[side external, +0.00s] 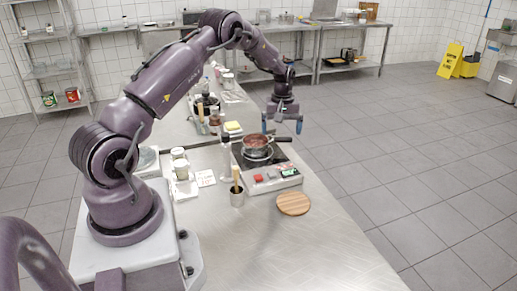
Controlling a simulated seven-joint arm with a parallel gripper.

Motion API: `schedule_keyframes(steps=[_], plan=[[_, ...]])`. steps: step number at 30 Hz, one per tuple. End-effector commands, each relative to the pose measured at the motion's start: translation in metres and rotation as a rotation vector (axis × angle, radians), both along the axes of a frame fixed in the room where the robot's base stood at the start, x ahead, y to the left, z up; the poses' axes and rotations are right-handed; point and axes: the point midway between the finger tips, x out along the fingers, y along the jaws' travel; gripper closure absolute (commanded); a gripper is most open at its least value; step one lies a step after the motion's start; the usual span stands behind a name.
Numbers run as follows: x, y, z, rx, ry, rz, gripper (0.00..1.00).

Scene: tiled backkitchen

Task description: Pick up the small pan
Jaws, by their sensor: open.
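The small pan (256,147) has a reddish-brown inside and a dark handle pointing right. It sits on a dark-topped portable cooker (277,182) on the steel table. A silvery round shape shows just below its rim; I cannot tell whether that is its own base or a separate piece. My gripper (282,128) points down with its blue fingers apart and nothing visible between them. In the picture it is just above and behind the handle. I cannot tell its exact height, or whether a finger touches the pan.
A bottle (226,158) stands close left of the cooker. A dark pot (207,103) and other items stand behind. The table's near end (300,255) is clear.

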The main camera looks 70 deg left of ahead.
Motion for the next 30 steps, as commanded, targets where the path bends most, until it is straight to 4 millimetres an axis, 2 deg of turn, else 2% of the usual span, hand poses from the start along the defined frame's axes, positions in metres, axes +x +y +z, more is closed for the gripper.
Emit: schedule_keyframes(steps=[5,12,21,22,26,30], plan=[[-0.001,0.0,-0.015,-0.001,0.001,0.0,0.0],[-0.003,-0.001,-0.049,-0.001,0.001,-0.002,0.0],[-0.003,0.0,-0.055,0.001,-0.001,-0.002,0.0],[-0.003,0.0,-0.055,0.001,-0.001,-0.002,0.05],[-0.002,0.0,-0.055,0.001,-0.001,-0.002,0.34],[-0.002,0.0,-0.054,0.002,-0.002,-0.002,0.39]])
